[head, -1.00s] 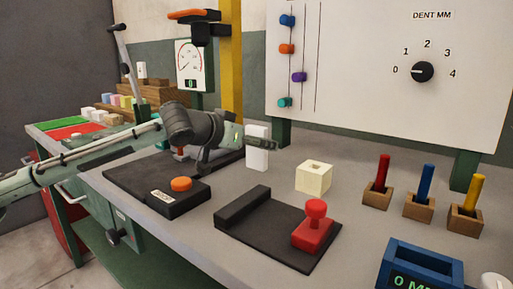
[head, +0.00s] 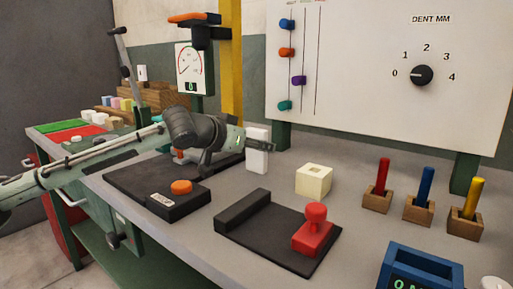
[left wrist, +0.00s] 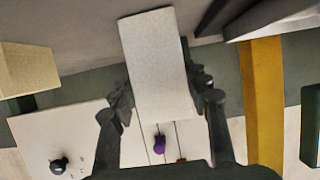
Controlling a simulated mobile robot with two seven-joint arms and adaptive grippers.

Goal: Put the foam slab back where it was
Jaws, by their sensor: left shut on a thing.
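My left gripper (head: 243,145) is shut on a white foam slab (head: 257,150), which stands upright between its fingers above the bench near the back. In the left wrist view the slab (left wrist: 157,65) sits between the two dark fingers (left wrist: 163,100) and extends away from them. A cream foam block (head: 313,180) with a square mark on top rests on the bench to the right of the slab. I cannot tell whether the slab's lower end touches the bench. My right gripper is not in view.
A black plate with a red stamp (head: 313,232) lies in front. A black press base with an orange button (head: 181,187) is under my left arm. Coloured pegs stand in wooden holders (head: 376,198) at right. Several small foam blocks (head: 97,118) are at far left.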

